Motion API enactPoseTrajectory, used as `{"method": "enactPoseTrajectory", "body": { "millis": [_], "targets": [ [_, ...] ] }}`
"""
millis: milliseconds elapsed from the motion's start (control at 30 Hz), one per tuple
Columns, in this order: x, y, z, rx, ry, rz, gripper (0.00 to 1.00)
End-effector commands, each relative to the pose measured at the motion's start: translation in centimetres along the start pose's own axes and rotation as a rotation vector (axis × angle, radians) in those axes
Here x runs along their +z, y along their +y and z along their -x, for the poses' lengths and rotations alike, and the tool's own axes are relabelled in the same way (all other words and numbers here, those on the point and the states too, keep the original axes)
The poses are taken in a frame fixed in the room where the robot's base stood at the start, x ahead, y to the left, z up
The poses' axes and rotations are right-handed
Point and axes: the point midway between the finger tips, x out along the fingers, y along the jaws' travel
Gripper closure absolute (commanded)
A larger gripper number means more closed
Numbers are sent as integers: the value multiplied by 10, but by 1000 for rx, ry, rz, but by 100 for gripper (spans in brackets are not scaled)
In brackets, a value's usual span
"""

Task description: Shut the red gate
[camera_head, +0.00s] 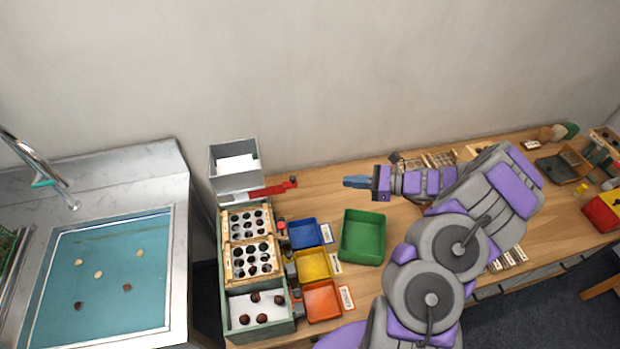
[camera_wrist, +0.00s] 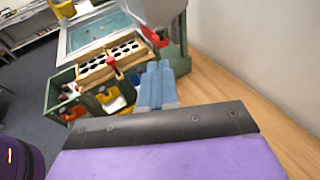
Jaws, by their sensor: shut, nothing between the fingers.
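The red gate (camera_head: 270,189) is a flat red bar at the foot of the grey hopper (camera_head: 235,163), at the back end of the green sorting frame. It sticks out to the right of the hopper, with a small red knob at its right end. In the wrist view the red gate (camera_wrist: 154,37) shows beyond my fingertips, slightly left of them. My gripper (camera_head: 346,182) is shut and empty, with blue fingers pointing left. It is above the table, to the right of the gate and apart from it. The shut fingers also show in the wrist view (camera_wrist: 160,68).
The green frame (camera_head: 225,300) holds two perforated wooden trays and a white section with chestnuts. Blue (camera_head: 305,233), yellow (camera_head: 313,264) and orange (camera_head: 322,300) bins stand beside it, with a larger green bin (camera_head: 362,237) to the right. A sink (camera_head: 180,280) with water is at left.

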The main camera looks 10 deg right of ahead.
Motion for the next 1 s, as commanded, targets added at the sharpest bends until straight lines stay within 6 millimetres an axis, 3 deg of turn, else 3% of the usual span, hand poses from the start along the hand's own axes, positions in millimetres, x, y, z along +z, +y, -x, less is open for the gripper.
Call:
{"method": "enactPoseTrajectory", "body": {
  "millis": [267, 800, 1000],
  "targets": [
    [-2, 0, -26, -2, -5, -8, 100],
    [-2, -2, -121, -3, -4, -6, 100],
    [-2, -2, -136, -5, -2, -5, 100]
  ]
}}
